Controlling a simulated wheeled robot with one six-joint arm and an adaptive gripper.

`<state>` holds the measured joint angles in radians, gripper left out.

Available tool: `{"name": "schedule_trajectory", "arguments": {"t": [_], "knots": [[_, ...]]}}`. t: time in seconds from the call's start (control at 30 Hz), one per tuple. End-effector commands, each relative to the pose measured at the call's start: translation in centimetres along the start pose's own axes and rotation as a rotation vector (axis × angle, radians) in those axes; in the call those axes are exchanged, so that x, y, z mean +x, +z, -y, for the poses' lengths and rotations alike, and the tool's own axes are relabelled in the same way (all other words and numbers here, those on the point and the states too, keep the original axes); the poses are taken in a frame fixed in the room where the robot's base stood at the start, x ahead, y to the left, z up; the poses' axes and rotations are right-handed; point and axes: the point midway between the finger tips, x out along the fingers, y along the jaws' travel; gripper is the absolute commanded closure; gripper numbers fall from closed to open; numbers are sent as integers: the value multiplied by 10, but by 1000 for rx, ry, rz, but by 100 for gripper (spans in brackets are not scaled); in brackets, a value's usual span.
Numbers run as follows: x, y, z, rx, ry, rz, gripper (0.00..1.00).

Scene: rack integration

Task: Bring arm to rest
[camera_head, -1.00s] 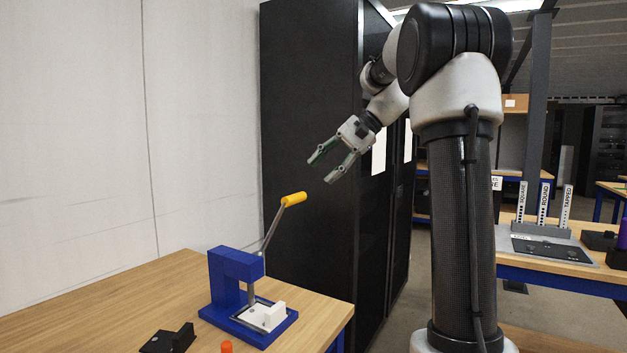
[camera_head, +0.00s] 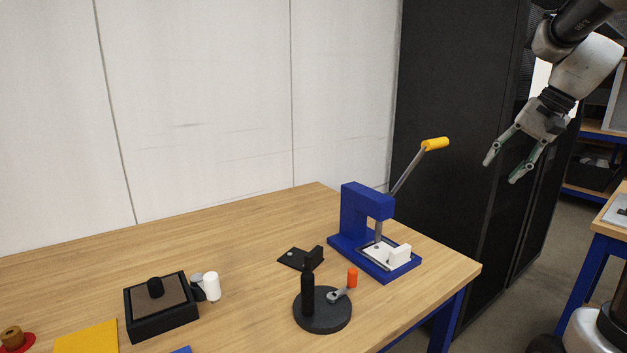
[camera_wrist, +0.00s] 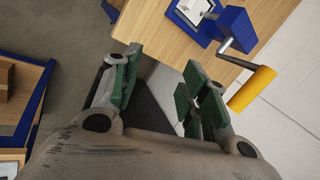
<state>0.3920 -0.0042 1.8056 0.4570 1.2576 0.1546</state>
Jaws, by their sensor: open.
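My gripper (camera_head: 502,166) is at the upper right of the head view, in front of the black cabinet. Its two green-padded fingers are spread, with nothing between them. It hangs in the air to the right of the blue press (camera_head: 366,212) and its yellow-tipped lever (camera_head: 436,144), apart from both. In the wrist view the open fingers (camera_wrist: 155,88) frame the floor and a dark surface, and the yellow lever handle (camera_wrist: 251,89) shows at the right. The upper arm leaves the head view at the top right.
A wooden table (camera_head: 240,240) carries the press, a round black fixture (camera_head: 323,312) with an orange knob, a black box (camera_head: 160,308) and a yellow sheet (camera_head: 88,338). A tall black cabinet (camera_head: 450,110) stands behind. Another blue-framed bench (camera_head: 600,245) is at the right.

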Motion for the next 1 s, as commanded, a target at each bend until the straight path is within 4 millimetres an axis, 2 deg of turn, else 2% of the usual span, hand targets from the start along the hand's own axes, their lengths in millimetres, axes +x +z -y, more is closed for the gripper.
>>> {"name": "schedule_trajectory", "arguments": {"t": [0.03, 0.2, 0.4, 0.5, 0.63, 0.8, 1.0], "knots": [[4, 24, -14, -61, 55, -19, 56], [14, 89, -60, -288, 217, -79, 56], [24, 154, -102, -528, 331, -134, 56], [29, 179, -115, -609, 350, -156, 56], [30, 198, -117, -676, 335, -186, 56], [23, 204, -105, -726, 305, -225, 56], [24, 204, -104, -729, 304, -221, 56]]}}
